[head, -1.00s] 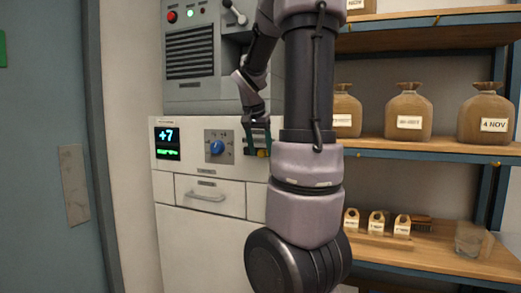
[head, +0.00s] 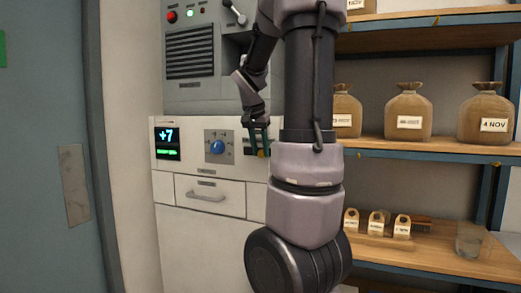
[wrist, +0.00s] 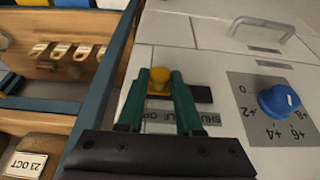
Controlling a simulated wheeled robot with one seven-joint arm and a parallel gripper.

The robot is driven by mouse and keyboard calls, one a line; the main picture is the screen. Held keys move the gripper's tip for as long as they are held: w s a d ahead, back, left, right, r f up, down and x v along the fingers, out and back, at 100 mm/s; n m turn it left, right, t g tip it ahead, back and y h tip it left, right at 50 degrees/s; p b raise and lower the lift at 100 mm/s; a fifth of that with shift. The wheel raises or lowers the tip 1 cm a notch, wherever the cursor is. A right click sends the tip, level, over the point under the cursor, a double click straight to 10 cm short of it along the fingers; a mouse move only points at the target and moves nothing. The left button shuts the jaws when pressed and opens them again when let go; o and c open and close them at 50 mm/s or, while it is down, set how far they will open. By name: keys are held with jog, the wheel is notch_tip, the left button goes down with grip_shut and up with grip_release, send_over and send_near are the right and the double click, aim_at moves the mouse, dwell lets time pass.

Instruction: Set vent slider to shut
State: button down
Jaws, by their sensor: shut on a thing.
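The vent slider has a yellow knob (wrist: 158,80) in a dark slot (wrist: 203,94) on the front of the white machine. In the wrist view the bare part of the slot shows to the right of the knob. A grey label (wrist: 160,127) beside the slot is partly covered by my fingers, so I cannot read it fully. My gripper (wrist: 159,82) has its green fingers shut on the knob, one on each side. In the head view my gripper (head: 259,152) is at the machine's upper front, and the knob shows small at its tips.
A blue dial (head: 217,147) and a display reading +7 (head: 167,143) are left of the slider in the head view. A drawer (head: 210,195) is below. Shelves (head: 420,146) with brown bags stand close at the right. A blue-grey door (head: 40,150) is at the left.

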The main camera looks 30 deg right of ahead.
jog(key=shift+w, duration=0.1)
dwell(0.7)
jog(key=w+a, duration=0.2)
jog(key=w, duration=0.1)
jog(key=w+a, duration=0.1)
jog(key=w, duration=0.1)
jog(key=shift+a, duration=0.3)
jog(key=shift+w, duration=0.1)
jog(key=c, duration=0.6)
grip_release()
jog(key=shift+a, duration=0.1)
jog(key=v, duration=1.1)
jog(key=shift+f, duration=0.1)
